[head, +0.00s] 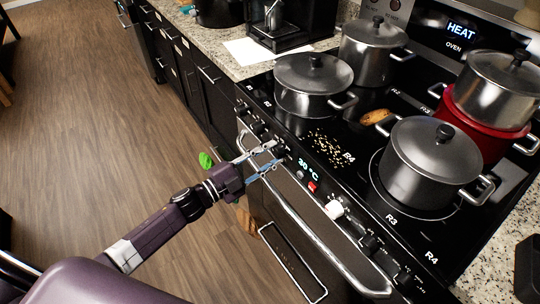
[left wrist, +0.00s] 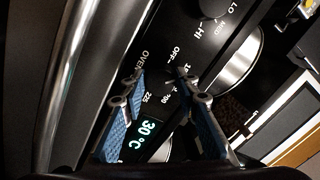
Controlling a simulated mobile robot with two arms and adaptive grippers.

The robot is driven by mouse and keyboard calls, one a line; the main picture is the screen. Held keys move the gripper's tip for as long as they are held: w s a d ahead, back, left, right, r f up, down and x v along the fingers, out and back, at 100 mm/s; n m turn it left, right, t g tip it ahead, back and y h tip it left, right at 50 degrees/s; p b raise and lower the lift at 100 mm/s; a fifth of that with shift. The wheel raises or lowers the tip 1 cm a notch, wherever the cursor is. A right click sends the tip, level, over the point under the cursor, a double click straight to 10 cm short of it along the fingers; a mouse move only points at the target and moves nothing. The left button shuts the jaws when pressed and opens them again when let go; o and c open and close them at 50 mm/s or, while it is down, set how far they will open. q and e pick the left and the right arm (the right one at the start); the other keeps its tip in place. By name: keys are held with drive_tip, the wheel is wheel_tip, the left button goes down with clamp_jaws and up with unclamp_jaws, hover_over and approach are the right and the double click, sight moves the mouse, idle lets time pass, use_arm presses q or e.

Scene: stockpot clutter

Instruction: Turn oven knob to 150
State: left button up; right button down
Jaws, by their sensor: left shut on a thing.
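The oven front panel carries a dark oven knob (head: 278,150), a small display (head: 308,171) reading 30 °C and a row of other knobs. My left gripper (head: 268,157) is at the oven knob, its fingers shut on it. In the left wrist view my left gripper (left wrist: 160,88) has its fingertips on either side of the dark knob area. Printed marks OVEN, OFF and some temperature numbers show around it, partly covered by the fingers. The knob's pointer cannot be made out. The display (left wrist: 147,131) also shows between the fingers. My right gripper is not in view.
Several pots stand on the stove top, including a grey pot (head: 432,165) and a red pot (head: 478,132). A green object (head: 206,160) is near the cabinets. The wood floor at left is clear.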

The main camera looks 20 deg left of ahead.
use_arm(q)
drive_tip(key=o, duration=1.1)
drive_tip(key=shift+o, duration=0.2)
drive_tip(key=v, duration=1.2)
